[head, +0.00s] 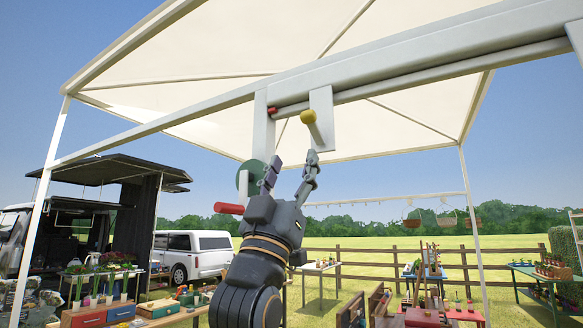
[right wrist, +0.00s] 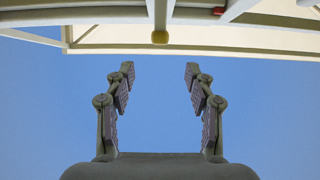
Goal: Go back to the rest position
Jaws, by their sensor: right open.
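My right gripper (head: 290,170) is raised in the middle of the head view, pointing up, with its fingers apart and nothing between them. In the right wrist view the gripper (right wrist: 160,75) is open, with only blue sky between its fingers. Above the fingertips is a yellow knob (head: 308,117) on the white canopy frame. The yellow knob also shows in the right wrist view (right wrist: 160,37), beyond the fingertips and apart from them. A red handle (head: 229,208) and a green disc (head: 250,178) show just left of the gripper, partly hidden by it. My left gripper is not in view.
A white canopy (head: 190,90) on posts spans overhead, its front beam (head: 400,60) close above the gripper. Below are a flower table (head: 105,300), a white pickup (head: 190,256), a wooden fence (head: 460,265) and a red table (head: 440,312). Hanging baskets (head: 446,221) are at the right.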

